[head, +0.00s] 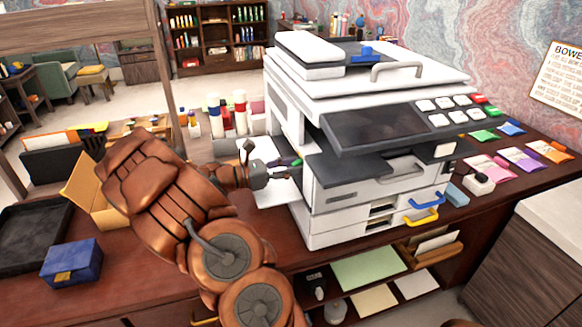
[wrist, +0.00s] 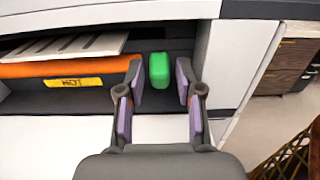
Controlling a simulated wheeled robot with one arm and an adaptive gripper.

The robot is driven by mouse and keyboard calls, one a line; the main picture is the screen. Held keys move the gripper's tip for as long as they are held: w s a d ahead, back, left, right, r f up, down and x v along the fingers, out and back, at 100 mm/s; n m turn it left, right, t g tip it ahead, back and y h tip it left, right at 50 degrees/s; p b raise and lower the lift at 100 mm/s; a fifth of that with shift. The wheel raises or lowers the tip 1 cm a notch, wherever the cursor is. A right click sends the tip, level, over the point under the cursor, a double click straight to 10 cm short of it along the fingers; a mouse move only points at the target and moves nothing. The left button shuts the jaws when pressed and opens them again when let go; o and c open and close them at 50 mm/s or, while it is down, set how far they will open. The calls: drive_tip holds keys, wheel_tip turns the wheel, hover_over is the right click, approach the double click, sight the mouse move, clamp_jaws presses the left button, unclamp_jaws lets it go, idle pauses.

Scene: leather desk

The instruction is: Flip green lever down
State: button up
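The green lever (wrist: 159,71) shows in the wrist view as a rounded green block inside a dark opening in the side of the printer. My gripper (wrist: 161,88) is open, with its purple-padded fingers on either side of the lever. A gap shows between the lever and each finger. In the head view my gripper (head: 284,168) reaches into the left side of the white printer (head: 345,200), and a bit of green (head: 297,162) shows near its tips.
An orange roller (wrist: 60,70) with a yellow HOT label (wrist: 82,82) lies left of the lever in the opening. A blue box (head: 71,262), a black tray (head: 32,235) and an open cardboard box (head: 88,195) stand on the desk at left. Bottles (head: 240,112) stand behind my arm.

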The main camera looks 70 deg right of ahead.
drive_tip(key=shift+o, duration=0.5)
drive_tip(key=shift+w+a, duration=0.1)
drive_tip(key=shift+w, duration=0.05)
drive_tip(key=v, duration=1.1)
drive_tip(key=shift+w+a, duration=0.2)
drive_tip(key=shift+a, duration=0.1)
drive_tip(key=s+d+r+t+y, duration=0.1)
drive_tip(key=s+d+r+p, duration=0.1)
drive_tip(key=s+d, duration=0.1)
drive_tip(key=s+d+r+t+y, duration=0.1)
drive_tip(key=shift+s+d+r+t+y+p, duration=0.15)
drive_tip(key=shift+s+r+t+y+p, duration=0.05)
drive_tip(key=shift+s+t+y+p, duration=0.15)
drive_tip(key=shift+t, duration=0.25)
drive_tip(key=shift+p+x, duration=1)
drive_tip(key=shift+x, duration=3.3)
drive_tip(key=shift+r, duration=0.15)
drive_tip(key=shift+c, duration=0.2)
clamp_jaws()
